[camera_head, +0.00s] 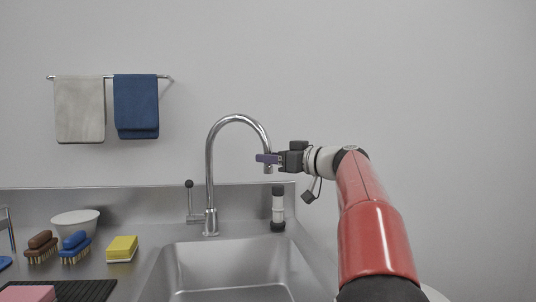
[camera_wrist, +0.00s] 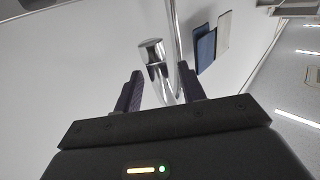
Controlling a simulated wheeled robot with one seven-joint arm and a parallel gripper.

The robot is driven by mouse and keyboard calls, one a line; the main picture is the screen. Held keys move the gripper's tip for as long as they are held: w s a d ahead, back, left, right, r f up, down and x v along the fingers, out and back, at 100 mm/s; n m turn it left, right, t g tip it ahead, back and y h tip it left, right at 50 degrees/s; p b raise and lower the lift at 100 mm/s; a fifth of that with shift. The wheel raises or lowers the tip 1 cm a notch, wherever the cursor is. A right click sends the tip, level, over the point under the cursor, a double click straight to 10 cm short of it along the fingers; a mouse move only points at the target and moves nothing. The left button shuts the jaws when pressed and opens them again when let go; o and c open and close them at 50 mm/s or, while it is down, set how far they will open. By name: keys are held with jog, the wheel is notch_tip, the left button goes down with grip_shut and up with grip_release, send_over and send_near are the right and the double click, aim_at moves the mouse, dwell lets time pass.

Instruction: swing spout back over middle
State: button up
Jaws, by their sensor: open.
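The chrome tap (camera_head: 210,170) stands behind the sink, with its gooseneck spout (camera_head: 240,117) arching to the right. The spout's tip is above the right part of the sink basin (camera_head: 228,268) in the head view. My gripper (camera_head: 268,159) is at the downturned end of the spout, reaching in from the right. In the wrist view, the spout's end (camera_wrist: 155,62) shows between the two dark fingers of my gripper (camera_wrist: 160,80). The fingers are apart, and I cannot tell whether either touches it. The fingers partly hide the spout's end in the head view.
The tap's lever (camera_head: 189,203) stands upright left of the tap. A black-and-white cylinder (camera_head: 278,205) stands behind the basin's right side. A bowl (camera_head: 76,222), brushes (camera_head: 75,246) and a yellow sponge (camera_head: 122,248) are on the left counter. Towels (camera_head: 136,105) hang above.

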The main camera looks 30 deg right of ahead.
jog(key=shift+w+a, duration=0.3)
jog(key=shift+w, duration=0.25)
grip_shut()
